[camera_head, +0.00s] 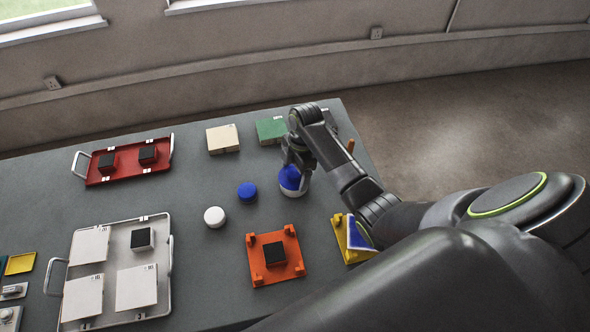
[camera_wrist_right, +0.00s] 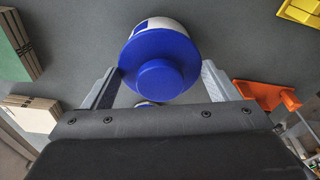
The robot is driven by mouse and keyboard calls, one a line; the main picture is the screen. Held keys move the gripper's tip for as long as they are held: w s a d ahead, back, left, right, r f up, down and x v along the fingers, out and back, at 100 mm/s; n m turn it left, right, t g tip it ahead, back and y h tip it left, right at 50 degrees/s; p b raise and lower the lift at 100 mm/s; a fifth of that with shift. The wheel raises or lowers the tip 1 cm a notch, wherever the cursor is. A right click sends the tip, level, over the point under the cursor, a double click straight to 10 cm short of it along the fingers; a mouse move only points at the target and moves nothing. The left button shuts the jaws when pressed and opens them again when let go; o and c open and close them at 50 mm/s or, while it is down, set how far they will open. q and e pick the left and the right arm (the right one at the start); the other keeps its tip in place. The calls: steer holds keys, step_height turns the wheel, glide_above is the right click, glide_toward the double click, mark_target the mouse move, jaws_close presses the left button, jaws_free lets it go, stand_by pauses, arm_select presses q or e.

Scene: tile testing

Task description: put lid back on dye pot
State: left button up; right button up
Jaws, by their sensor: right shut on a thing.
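My right gripper (camera_head: 296,168) points down near the far right part of the grey table. It is shut on a blue lid (camera_wrist_right: 160,62) with a round knob; the fingers lie on either side of its rim in the wrist view. A white dye pot with a blue patch (camera_wrist_right: 152,22) shows directly behind the lid. In the head view the blue lid (camera_head: 290,177) sits over the white pot (camera_head: 303,189), partly hidden by the gripper. I cannot tell whether the lid is fully seated or just above the rim. My left gripper is not in view.
A blue round piece (camera_head: 247,190) and a white round piece (camera_head: 214,216) stand left of the pot. An orange stand (camera_head: 257,250) and a yellow stand (camera_head: 354,256) are nearer. Beige (camera_head: 223,138) and green (camera_head: 270,130) stacks stand behind. A red tray (camera_head: 128,164) is far left.

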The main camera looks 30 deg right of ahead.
steer(key=shift+p, duration=0.35)
stand_by(0.5)
steer(key=o, duration=0.9)
steer(key=shift+r+p, duration=1.3)
steer(key=shift+p, duration=0.1)
steer(key=shift+r+p, duration=0.75)
steer(key=shift+r, duration=1.45)
